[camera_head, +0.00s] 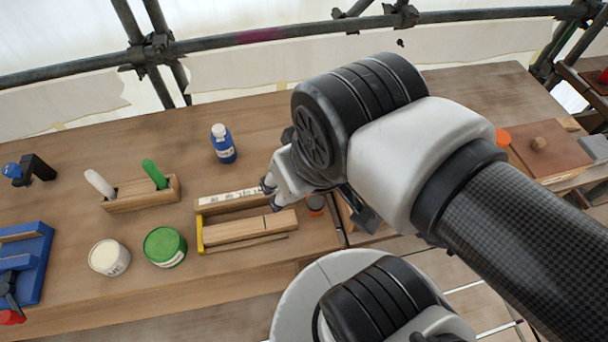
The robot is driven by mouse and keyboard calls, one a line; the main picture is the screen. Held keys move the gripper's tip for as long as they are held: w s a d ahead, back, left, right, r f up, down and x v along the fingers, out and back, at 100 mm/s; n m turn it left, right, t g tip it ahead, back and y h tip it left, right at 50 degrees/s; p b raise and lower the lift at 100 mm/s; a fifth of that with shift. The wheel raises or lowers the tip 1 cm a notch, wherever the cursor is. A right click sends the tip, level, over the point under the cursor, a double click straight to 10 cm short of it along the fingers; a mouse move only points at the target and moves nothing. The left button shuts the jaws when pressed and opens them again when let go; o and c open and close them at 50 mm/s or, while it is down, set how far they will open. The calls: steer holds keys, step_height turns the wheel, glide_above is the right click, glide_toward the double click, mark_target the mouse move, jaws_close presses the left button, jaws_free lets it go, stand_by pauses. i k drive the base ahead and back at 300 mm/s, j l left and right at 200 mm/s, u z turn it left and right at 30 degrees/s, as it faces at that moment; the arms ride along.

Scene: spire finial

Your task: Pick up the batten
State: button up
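A pale wooden strip with a dark cross line, likely the batten (240,229), lies on the bench at the centre. A yellow piece (200,234) stands at its left end. Behind it is another wooden length (225,198) with a white marked strip on top. A thin dark stick (243,244) lies along the front. My gripper (271,195) is just above and behind the right part of the pale strip. My wrist hides much of it, so its opening and any contact are unclear.
A white tub (109,258), a green-lidded tub (165,247), a wooden holder with handled tools (142,196) and a blue bottle (223,144) stand on the bench (60,165). A blue fixture (35,262) is at left. Scaffold tubes (250,38) run behind.

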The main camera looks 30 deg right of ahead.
mark_target(220, 234)
steer(key=i+j+z, duration=0.1)
steer(key=j+z, duration=0.2)
steer(key=j, duration=0.5)
steer(key=j+z, duration=0.3)
steer(key=j, duration=0.45)
steer(key=z, duration=1.2)
